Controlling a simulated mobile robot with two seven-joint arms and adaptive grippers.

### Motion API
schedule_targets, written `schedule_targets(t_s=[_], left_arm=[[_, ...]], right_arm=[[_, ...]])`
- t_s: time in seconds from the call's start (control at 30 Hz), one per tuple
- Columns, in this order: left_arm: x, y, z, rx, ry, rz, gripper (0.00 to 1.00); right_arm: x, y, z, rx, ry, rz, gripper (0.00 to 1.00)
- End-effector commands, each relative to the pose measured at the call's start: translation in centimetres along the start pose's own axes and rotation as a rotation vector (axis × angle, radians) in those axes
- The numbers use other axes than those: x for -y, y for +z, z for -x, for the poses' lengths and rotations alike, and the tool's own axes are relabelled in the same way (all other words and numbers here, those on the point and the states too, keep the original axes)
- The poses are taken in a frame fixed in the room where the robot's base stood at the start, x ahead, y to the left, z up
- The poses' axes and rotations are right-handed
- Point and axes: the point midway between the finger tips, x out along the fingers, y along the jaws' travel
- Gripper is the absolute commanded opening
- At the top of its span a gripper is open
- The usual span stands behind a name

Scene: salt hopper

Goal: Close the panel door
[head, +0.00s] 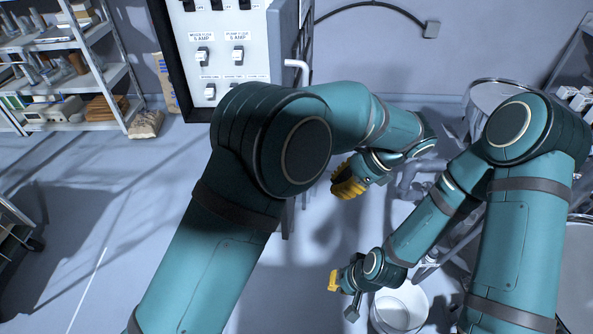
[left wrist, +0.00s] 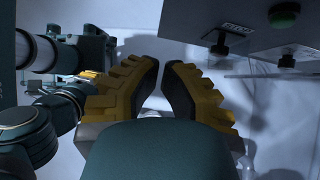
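A light grey panel (head: 228,70) with labelled white switches stands at the top of the head view, with a dark frame along its left side. I cannot clearly make out which part is the door. A white bent handle or pipe (head: 298,66) shows at the panel's right edge. My left gripper (head: 347,182) hangs below and right of the panel, apart from it. In the left wrist view its yellow fingers (left wrist: 161,85) have a narrow empty gap between them. My right gripper (head: 334,281) is lower, above the floor near a white bucket; its fingers are too small to read.
A grey box with a green button (left wrist: 285,14) and black knobs is at upper right in the wrist view. Shelves (head: 75,85) stand at left, a white bucket (head: 400,310) at the bottom, a metal drum (head: 497,92) at right. Left floor is mostly clear.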

Motion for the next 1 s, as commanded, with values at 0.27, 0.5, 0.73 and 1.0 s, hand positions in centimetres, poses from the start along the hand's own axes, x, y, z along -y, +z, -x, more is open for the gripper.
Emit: schedule_targets(t_s=[0.27,0.5,0.73,1.0], left_arm=[[-0.4,2.0,5.1,0.120,-0.045,-0.026,0.00],[-0.2,2.4,1.7,0.121,-0.042,-0.027,0.00],[-0.1,3.0,-2.8,0.120,-0.040,-0.025,0.00],[0.1,5.1,-6.1,0.116,-0.042,-0.024,0.00]], right_arm=[[0.3,-0.3,0.9,-0.005,0.000,-0.002,0.00],[0.3,-0.3,0.8,-0.005,0.000,-0.002,0.00],[0.3,-0.3,0.9,-0.005,0.000,-0.001,0.00],[0.5,-0.3,1.3,-0.005,-0.001,-0.001,0.00]])
